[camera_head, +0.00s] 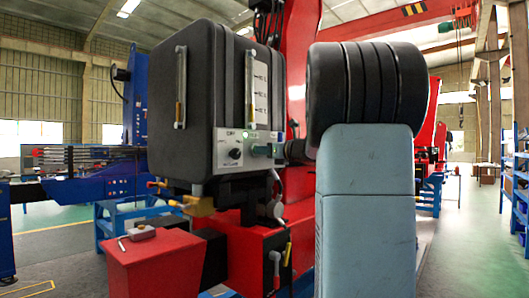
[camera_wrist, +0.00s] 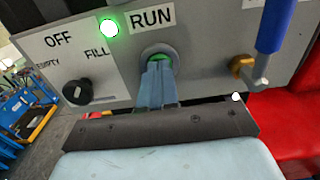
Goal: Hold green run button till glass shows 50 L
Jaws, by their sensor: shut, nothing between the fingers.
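The green run button (camera_wrist: 160,58) sits in a round metal ring on the grey panel, beside the RUN label. My gripper (camera_wrist: 158,75) is shut and empty, with its fingertips at the button face, covering its lower part; they look in contact. A green lamp (camera_wrist: 108,28) beside RUN is lit. The black selector knob (camera_wrist: 77,92) is among the OFF, FILL and EMPTY labels. In the head view, the sight glass (camera_head: 250,85) stands beside a white scale (camera_head: 261,85) on the black tank (camera_head: 217,50). Its lower part looks amber; the scale figures are too small to read.
A second glass tube (camera_head: 181,85) is on the tank's left face. A brass valve (camera_head: 198,205) hangs below the tank. A blue-handled tap (camera_wrist: 272,35) is right of the button. A red box (camera_head: 155,262) stands at lower left. Free floor is at the right.

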